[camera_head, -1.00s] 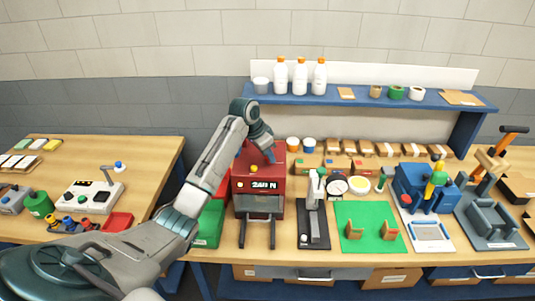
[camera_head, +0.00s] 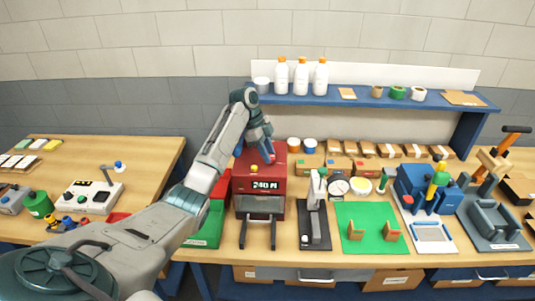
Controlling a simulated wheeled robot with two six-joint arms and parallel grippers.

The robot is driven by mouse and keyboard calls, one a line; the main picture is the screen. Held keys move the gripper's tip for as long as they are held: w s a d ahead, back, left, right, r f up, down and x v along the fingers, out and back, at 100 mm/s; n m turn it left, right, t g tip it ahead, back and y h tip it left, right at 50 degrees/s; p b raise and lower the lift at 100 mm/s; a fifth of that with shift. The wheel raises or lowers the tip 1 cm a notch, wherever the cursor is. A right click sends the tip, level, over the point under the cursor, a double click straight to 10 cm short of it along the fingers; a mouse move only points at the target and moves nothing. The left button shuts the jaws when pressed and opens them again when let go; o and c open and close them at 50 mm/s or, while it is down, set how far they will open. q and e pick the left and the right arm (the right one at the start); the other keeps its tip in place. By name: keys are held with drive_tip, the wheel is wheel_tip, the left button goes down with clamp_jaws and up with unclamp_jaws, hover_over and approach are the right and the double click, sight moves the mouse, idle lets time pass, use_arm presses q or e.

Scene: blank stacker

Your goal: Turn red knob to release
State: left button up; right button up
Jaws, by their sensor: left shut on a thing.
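A red machine (camera_head: 258,184) with a small display and a yellow button (camera_head: 255,170) stands on the bench, left of centre. My left gripper (camera_head: 269,153) comes down from above onto the top of the machine. It is shut on the red knob there. The knob is largely hidden by the fingers, so its exact angle cannot be told. Two dark prongs stick out from the machine's front. My right gripper is not in view.
A black stand press (camera_head: 315,215) and a green mat (camera_head: 371,227) with wooden pieces lie right of the machine. A blue shelf (camera_head: 345,100) with white bottles (camera_head: 301,78) runs behind.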

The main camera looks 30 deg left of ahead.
use_arm(q)
drive_tip(key=shift+r+m, duration=0.1)
drive_tip(key=shift+m, duration=0.5)
drive_tip(key=shift+w+g, duration=0.1)
drive_tip(key=shift+g, duration=0.2)
drive_tip(key=o, duration=1)
drive_tip(key=shift+c, duration=0.2)
